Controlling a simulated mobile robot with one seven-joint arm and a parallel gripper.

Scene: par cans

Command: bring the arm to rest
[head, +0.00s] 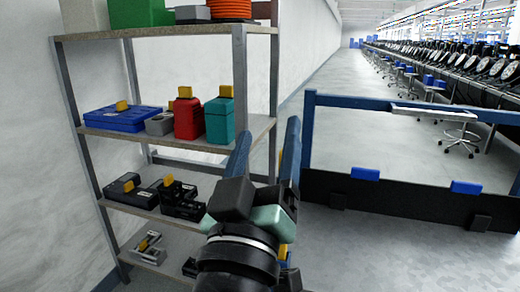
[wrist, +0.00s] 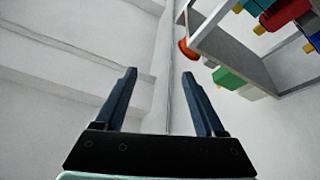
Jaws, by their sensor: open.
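My gripper (head: 267,148) is open and empty in the head view, its two blue fingers pointing up in front of the right side of a shelf rack. In the wrist view my gripper (wrist: 160,88) shows both fingers well apart with nothing between them.
The shelf rack (head: 240,80) stands left, holding a red container (head: 187,118), a teal container (head: 219,120) and a blue case (head: 122,118). A blue-framed barrier (head: 400,103) stands right. Open floor (head: 345,255) lies between. The rack also shows upper right in the wrist view (wrist: 233,50).

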